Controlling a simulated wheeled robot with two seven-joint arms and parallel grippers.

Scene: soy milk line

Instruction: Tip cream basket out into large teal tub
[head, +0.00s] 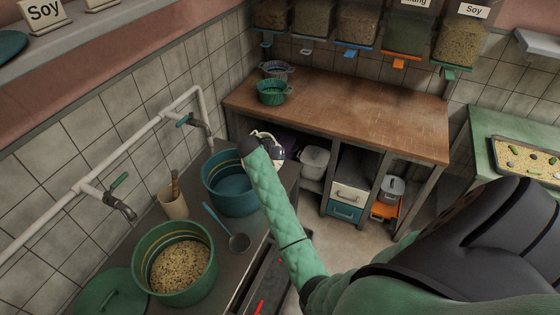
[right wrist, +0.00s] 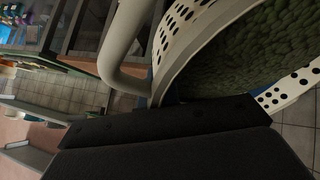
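The cream basket (right wrist: 180,42), with round holes, a tubular handle (right wrist: 118,48) and dark green beans (right wrist: 250,45) inside, fills the upper right of the right wrist view. My right gripper's dark fingers (right wrist: 185,125) are against its wall and appear shut on it; the contact is partly hidden. The large teal tub (head: 225,197) stands on the left counter and looks free of beans.
A green tub (head: 143,258) of pale beans, a green lid (head: 100,293), a ladle (head: 238,242) and a beige cup (head: 172,205) share the counter. Taps (head: 195,123) jut from the wall. A wooden bench (head: 350,100) holds two small baskets at its left end.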

